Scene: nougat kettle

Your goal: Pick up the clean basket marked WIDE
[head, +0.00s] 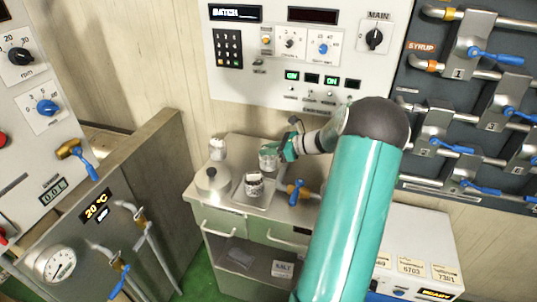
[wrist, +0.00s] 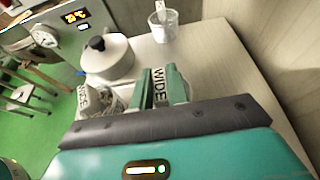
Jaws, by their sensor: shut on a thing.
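My gripper (head: 284,151) is above the counter's right rear part in the head view. It is shut on a pale basket (head: 267,160), which looks upright. In the wrist view, the basket (wrist: 161,86) shows the word WIDE between the two green fingers of my gripper (wrist: 160,74). Its lower part is hidden by the gripper body. I cannot tell whether its base touches the counter. A second basket (head: 254,185), with a dark mark or content, stands on a tray in the head view. It also shows left of my fingers in the wrist view (wrist: 95,101), its lettering hard to read.
A lidded pot (head: 212,180) stands at the counter's left. A pale cup (head: 218,149) stands behind it. A control panel (head: 300,55) hangs above. The counter (wrist: 215,70) looks clear at right in the wrist view.

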